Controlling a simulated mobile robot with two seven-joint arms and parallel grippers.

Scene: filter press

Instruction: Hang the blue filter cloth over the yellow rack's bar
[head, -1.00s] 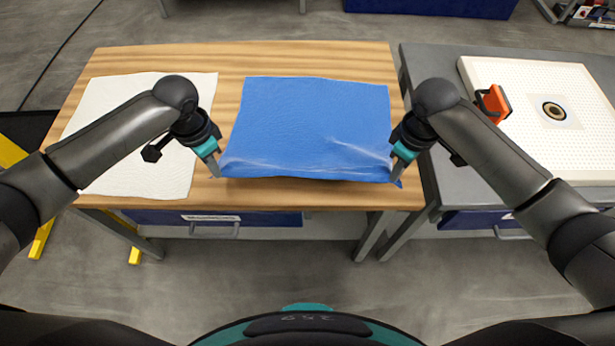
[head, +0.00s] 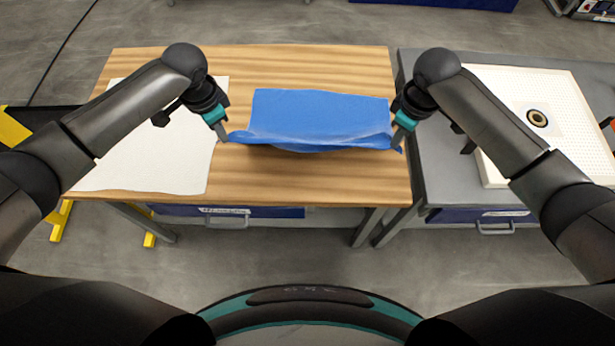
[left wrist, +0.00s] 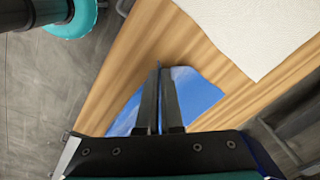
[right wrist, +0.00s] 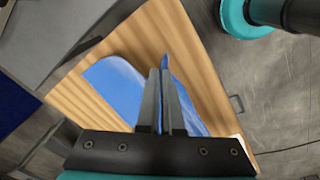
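The blue filter cloth (head: 320,110) lies on the wooden table, its far part flat and its near edge raised and sagging between my grippers. My left gripper (head: 225,138) is shut on its near left corner; the cloth also shows beside those fingers in the left wrist view (left wrist: 200,95). My right gripper (head: 397,146) is shut on the near right corner, with cloth on both sides of the fingers in the right wrist view (right wrist: 115,80). Yellow parts, seemingly of the rack (head: 12,130), show at the left edge of the head view; its bar cannot be made out.
A white cloth (head: 150,165) lies flat on the left of the wooden table (head: 300,185). A grey table (head: 455,185) on the right carries a pale perforated plate (head: 500,95) with a round hole. Bare floor lies in front of the tables.

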